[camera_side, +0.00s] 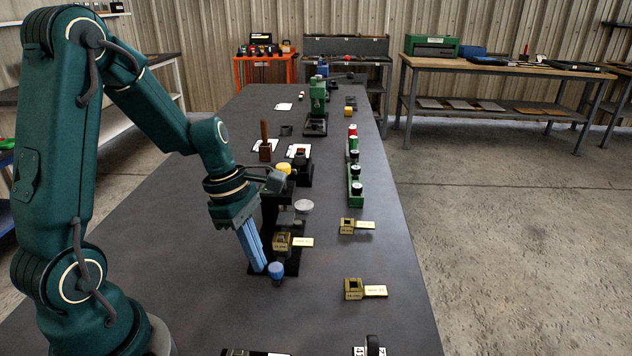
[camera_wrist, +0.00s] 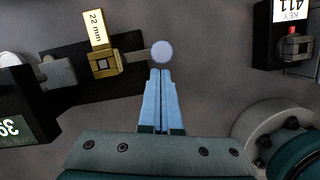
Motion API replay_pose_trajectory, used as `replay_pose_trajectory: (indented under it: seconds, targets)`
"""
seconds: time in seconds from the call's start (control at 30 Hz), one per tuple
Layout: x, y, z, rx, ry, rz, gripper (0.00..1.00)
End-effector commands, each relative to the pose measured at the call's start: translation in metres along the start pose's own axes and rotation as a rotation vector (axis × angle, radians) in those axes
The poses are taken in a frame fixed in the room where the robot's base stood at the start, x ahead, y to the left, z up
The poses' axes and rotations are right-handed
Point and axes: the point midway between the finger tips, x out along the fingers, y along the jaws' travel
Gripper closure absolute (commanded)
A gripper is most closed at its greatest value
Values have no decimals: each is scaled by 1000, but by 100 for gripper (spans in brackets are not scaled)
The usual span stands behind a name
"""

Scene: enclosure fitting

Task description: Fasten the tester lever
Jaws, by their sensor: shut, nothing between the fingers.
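The tester (camera_side: 268,212) is a black stand on the table below my arm. A brass block (camera_side: 282,242) with a pale tag sits on its black base, and the tag reads 22 mm in the wrist view (camera_wrist: 97,30). A round blue knob (camera_side: 276,267) stands at the near end of the base; in the wrist view the knob (camera_wrist: 162,51) is on a short grey bar beside the brass block. I take this to be the lever's end. My gripper (camera_side: 261,268) is shut and empty, its light blue fingertips (camera_wrist: 160,72) just beside the knob. I cannot tell whether they touch.
Two loose brass blocks with tags (camera_side: 353,288) (camera_side: 347,226) lie to the right. A green rail (camera_side: 355,190) with round pieces stands farther back, and a green press (camera_side: 318,95) beyond it. In the wrist view, a box labelled KEY 411 (camera_wrist: 290,45) is at upper right.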

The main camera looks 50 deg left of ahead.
Motion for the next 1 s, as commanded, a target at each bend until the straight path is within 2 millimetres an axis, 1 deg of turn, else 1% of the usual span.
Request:
replay_pose_trajectory:
  seconds: [1.0]
  targets:
    - [2,-2,6,-95,0,23,100]
